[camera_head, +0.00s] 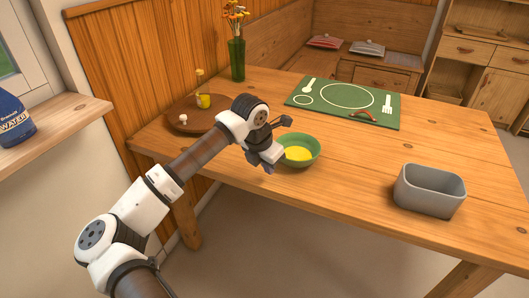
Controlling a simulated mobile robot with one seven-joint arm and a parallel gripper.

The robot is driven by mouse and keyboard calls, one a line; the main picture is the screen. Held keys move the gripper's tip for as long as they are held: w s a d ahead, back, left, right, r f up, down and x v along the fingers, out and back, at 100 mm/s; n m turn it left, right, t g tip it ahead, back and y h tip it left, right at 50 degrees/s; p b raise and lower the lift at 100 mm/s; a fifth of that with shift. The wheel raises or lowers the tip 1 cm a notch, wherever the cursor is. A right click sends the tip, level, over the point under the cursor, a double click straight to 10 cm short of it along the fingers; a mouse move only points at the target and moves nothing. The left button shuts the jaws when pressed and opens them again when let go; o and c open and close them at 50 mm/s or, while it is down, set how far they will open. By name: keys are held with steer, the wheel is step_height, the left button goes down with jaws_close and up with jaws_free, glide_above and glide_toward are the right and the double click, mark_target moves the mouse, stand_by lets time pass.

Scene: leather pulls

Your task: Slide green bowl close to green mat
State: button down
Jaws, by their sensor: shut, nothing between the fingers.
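The green bowl (313,158), with yellow contents, stands upright on the wooden table near its front edge. The green mat (392,122) lies flat farther back on the table, with a white plate outline and cutlery shapes printed on it. The bowl is apart from the mat, in front of it. My gripper (270,166) is at the left side of the bowl, shut and with nothing held. It looks close to the bowl's rim; whether it touches cannot be told. My gripper hides part of the bowl's left side.
A grey bin (430,203) stands at the table's right front. A green vase (237,62) stands at the back. A red handle-like item (363,114) lies on the mat. Table between bowl and mat is clear.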

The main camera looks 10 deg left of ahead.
steer(key=shift+w+d+f+p, duration=0.35)
steer(key=shift+w+d, duration=0.35)
steer(key=shift+w, duration=0.2)
steer(key=shift+w+d+f+p, duration=0.25)
steer(key=shift+w+d+f, duration=0.1)
steer(key=shift+w+d, duration=0.45)
steer(key=shift+a, duration=0.1)
